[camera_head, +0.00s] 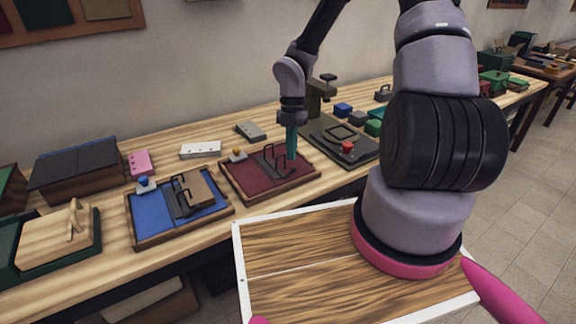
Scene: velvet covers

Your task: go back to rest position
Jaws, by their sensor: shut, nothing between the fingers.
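My gripper (291,150) points down over the right part of a tray lined with dark red velvet (240,181). Its teal fingers are shut with nothing between them. The fingertips are close to a dark handle on the tray; I cannot tell whether they touch it. My arm reaches from the right foreground up out of the picture and back down to the gripper.
A blue velvet tray (144,214) holding a brown block stands left of the red one. A wooden lid with a handle (55,242) lies further left. A dark press (318,100) and a board with a red knob (347,147) stand right of the gripper. Wall behind.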

